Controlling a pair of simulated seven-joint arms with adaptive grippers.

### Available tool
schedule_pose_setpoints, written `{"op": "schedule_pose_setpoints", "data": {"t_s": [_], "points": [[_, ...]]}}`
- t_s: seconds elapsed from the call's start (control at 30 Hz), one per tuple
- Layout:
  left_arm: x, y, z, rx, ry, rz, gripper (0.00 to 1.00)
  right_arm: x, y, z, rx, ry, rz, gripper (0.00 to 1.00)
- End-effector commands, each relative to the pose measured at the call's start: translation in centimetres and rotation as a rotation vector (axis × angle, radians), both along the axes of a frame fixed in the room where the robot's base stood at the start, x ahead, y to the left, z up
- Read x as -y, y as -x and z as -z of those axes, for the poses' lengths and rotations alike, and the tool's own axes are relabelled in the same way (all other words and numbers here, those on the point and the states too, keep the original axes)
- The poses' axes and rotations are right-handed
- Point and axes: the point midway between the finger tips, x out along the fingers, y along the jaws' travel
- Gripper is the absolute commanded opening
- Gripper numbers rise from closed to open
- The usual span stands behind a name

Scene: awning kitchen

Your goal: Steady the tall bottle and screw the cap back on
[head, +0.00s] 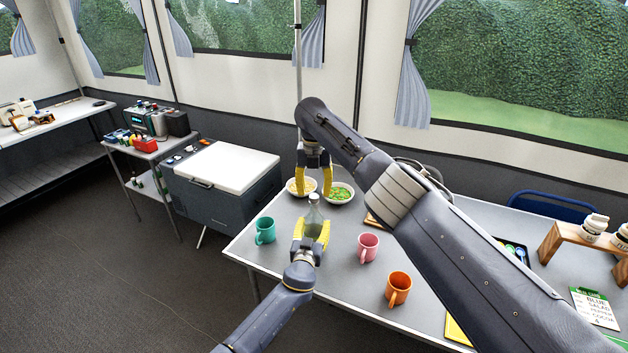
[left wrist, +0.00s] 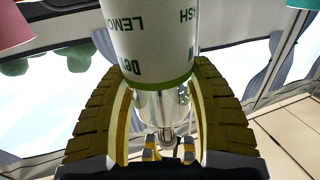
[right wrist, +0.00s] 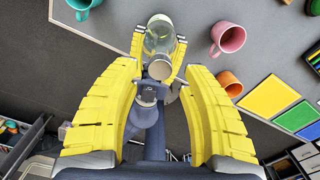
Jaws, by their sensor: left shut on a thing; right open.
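The tall clear bottle (head: 313,217) stands upright near the left part of the grey table. My left gripper (head: 311,238) is shut around its body from the front; the white label with a green band (left wrist: 150,45) and clear glass show between its fingers in the left wrist view. My right gripper (head: 314,185) hangs fingers-down just above and behind the bottle top, open and empty. In the right wrist view the bottle (right wrist: 158,38) lies beyond its spread fingers. A pale round disc (right wrist: 160,70) shows at the bottle's top end; I cannot tell whether it is cap or mouth.
A teal mug (head: 265,231) stands left of the bottle, a pink mug (head: 368,247) and orange mug (head: 397,289) right. Two food bowls (head: 341,193) sit behind. A wooden rack (head: 560,232) with white containers stands far right. Bare table (head: 340,275) lies in front.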

Motion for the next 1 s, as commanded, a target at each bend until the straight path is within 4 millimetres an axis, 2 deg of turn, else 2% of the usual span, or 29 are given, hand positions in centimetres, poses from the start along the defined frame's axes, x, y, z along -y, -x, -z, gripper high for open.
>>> {"op": "schedule_pose_setpoints", "data": {"t_s": [0.3,0.67,0.7,1.0], "points": [[0.0,0.0,0.0,-0.001,0.000,0.000,0.00,0.0,0.0,2.4,0.000,0.000,0.000,0.45],[0.0,0.0,0.0,-0.001,0.000,0.000,0.00,0.0,0.0,2.6,0.000,0.000,0.000,0.45],[0.0,0.0,0.0,-0.001,0.000,0.000,0.00,0.0,0.0,2.6,0.000,0.000,0.000,0.47],[0.0,0.0,0.0,-0.001,0.000,0.000,0.00,0.0,0.0,2.6,0.001,0.000,0.000,0.12]]}}
